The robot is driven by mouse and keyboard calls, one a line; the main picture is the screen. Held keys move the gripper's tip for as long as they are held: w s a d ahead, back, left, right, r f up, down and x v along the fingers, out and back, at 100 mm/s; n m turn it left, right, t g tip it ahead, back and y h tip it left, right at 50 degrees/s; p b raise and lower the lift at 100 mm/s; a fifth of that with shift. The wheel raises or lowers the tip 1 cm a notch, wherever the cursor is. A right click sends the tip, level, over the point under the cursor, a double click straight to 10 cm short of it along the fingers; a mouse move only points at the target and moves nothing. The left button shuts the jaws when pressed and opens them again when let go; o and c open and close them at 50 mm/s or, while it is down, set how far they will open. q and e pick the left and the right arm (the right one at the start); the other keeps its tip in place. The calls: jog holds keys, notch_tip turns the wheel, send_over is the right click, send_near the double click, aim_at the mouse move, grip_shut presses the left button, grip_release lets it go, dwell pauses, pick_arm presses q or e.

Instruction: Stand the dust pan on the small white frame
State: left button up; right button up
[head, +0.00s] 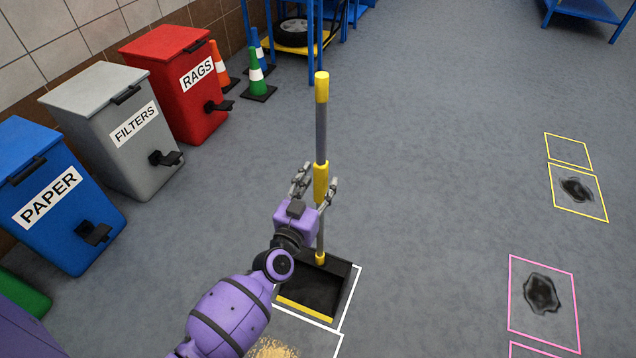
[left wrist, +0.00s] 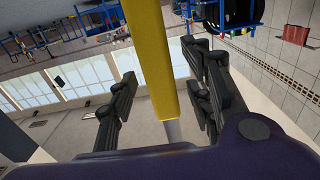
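The dust pan (head: 311,289) is black with a yellow front lip and a tall grey and yellow handle (head: 321,130). It stands upright on the floor, with white lines of the small white frame (head: 350,299) showing along its right and front sides. The frame's left side is hidden behind my arm. My left gripper (head: 314,188) is at the handle's yellow middle grip. In the left wrist view the yellow grip (left wrist: 150,60) passes between the spread fingers, with gaps visible on both sides. My right gripper is not in view.
A second white frame with sawdust (head: 272,349) adjoins at the front. Blue (head: 75,245), grey (head: 150,180) and red (head: 185,75) bins and cones (head: 257,80) stand at left. Yellow (head: 585,212) and pink (head: 571,345) floor frames hold dark stains. The floor right of the pan is clear.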

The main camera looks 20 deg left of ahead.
pick_arm(q)
jog(key=shift+s+f, duration=0.15)
jog(key=shift+f, duration=0.05)
jog(key=s, duration=1.1)
jog(key=shift+s+a+r, duration=0.15)
jog(key=shift+s+a, duration=0.05)
jog(key=shift+s, duration=0.2)
